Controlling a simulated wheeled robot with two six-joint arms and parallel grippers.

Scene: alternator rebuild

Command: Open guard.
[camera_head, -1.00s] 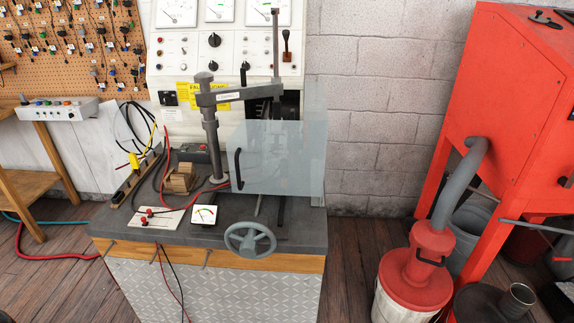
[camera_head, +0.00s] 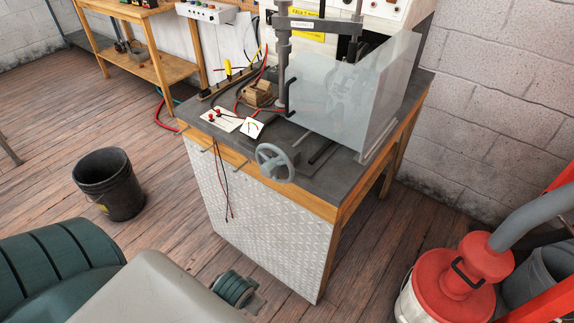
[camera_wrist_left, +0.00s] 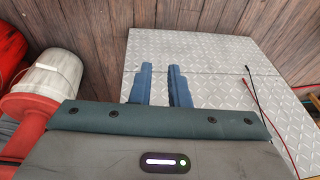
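The guard (camera_head: 335,98) is a clear, bluish panel with a side pane, standing upright on the right part of the bench top in the head view. Its black handle (camera_head: 289,97) is a vertical bar at the panel's left edge. The guard stands in front of the grey post and clamp of the test rig. My left gripper (camera_wrist_left: 160,78) shows in the left wrist view as two blue fingers apart, with nothing between them. Behind them is the bench's tread-plate front. The gripper is well away from the guard and handle. My right gripper is not in view.
The bench (camera_head: 228,145) carries a grey handwheel (camera_head: 275,163), small meters and red cables on its top. Two test leads hang down its front. A black bucket (camera_head: 109,184) stands on the floor at left. A red-lidded drum (camera_head: 460,270) stands at right. Floor between bucket and bench is clear.

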